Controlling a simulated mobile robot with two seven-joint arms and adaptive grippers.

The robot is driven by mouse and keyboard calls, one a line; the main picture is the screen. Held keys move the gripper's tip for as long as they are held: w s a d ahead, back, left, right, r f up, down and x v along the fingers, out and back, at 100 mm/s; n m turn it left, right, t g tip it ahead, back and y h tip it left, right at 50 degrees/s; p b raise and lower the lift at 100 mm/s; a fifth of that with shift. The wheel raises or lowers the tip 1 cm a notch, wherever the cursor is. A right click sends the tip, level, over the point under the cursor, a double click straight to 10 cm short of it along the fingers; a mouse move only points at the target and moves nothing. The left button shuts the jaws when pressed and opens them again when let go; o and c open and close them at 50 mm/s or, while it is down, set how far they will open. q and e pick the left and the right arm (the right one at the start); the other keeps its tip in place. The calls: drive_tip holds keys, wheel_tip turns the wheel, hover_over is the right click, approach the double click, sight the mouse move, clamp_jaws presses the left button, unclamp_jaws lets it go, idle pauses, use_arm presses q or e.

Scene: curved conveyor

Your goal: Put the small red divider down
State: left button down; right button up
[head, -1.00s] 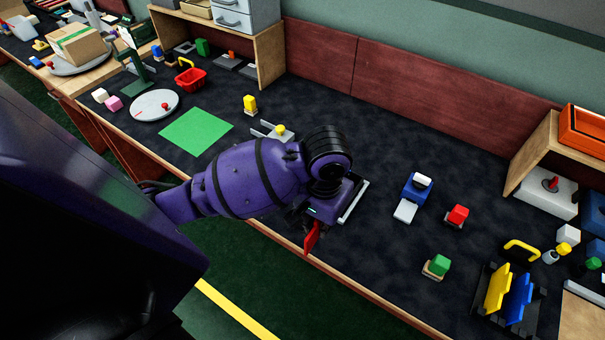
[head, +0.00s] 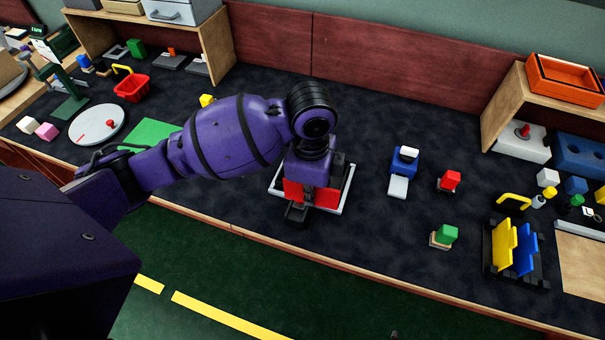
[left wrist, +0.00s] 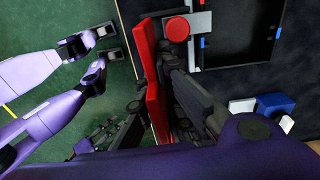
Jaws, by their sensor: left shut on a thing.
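My left gripper (head: 308,203) is shut on the small red divider (head: 292,192). In the head view the divider is upright, its broad face towards me, with a dark finger in front of its middle. It is at the near part of a dark tray with a pale rim (head: 349,188). I cannot tell whether it touches the tray. In the left wrist view the divider (left wrist: 152,75) is a long red plate between the dark fingers. The gripper hides part of the tray.
A rack (head: 487,262) with yellow and blue plates stands at the right. Blocks on small bases, green (head: 447,233) and red (head: 450,180), and a blue-and-white item (head: 402,165) stand between. The table's front edge is close to the tray.

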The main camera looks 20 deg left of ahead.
use_arm(q)
drive_tip(key=w+d+r+m+b, duration=0.2)
drive_tip(key=w+d+m, duration=0.35)
drive_tip(key=m, duration=1.25)
drive_tip(key=shift+m, duration=0.3)
drive_tip(key=w+a+f, duration=0.2)
drive_tip(key=a+f, duration=0.1)
drive_tip(key=w+a+f, duration=0.2)
drive_tip(key=w+a, duration=0.1)
drive_tip(key=a, duration=0.1)
drive_tip(key=w+a+f, duration=0.3)
drive_tip(key=a, duration=0.1)
drive_tip(key=shift+f, duration=0.3)
drive_tip(key=shift+w+a+f, duration=0.35)
drive_tip(key=shift+f, duration=0.3)
wheel_tip(320, 180, down, 3)
drive_tip(key=shift+w+a+f, duration=0.1)
drive_tip(key=shift+a, duration=0.05)
use_arm(e)
drive_tip(key=shift+s+d+f, duration=0.15)
drive_tip(key=shift+d+f, duration=0.05)
drive_tip(key=shift+f, duration=0.4)
drive_tip(key=shift+s+d+f, duration=0.15)
drive_tip(key=shift+d+f, duration=0.05)
drive_tip(key=shift+f, duration=0.4)
